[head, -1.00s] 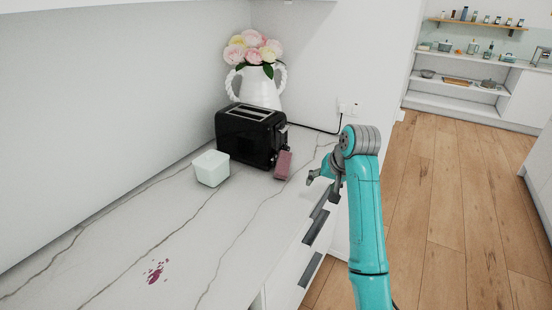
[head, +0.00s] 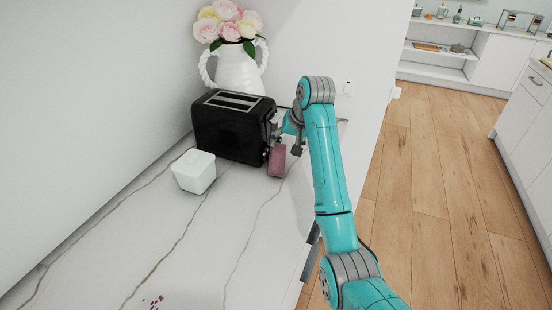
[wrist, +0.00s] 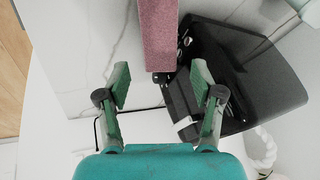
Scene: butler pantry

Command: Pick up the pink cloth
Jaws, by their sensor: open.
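The pink cloth (head: 277,160) is a small upright-looking block shape on the marble counter, at the right end of the black toaster (head: 232,128). It also shows in the wrist view (wrist: 158,35), at the top middle, with its near end at the level of my fingertips in the picture. My gripper (head: 287,138) is open and empty, just behind and above the cloth. In the wrist view my fingers (wrist: 160,78) are spread on either side of the cloth's line. I cannot tell the height gap between them. The toaster is close to one finger.
A pale lidless-looking box (head: 194,171) stands left of the cloth. A white vase of flowers (head: 237,72) stands behind the toaster. Dark red crumbs or stains (head: 153,302) lie on the front counter. The counter (head: 235,230) between is clear.

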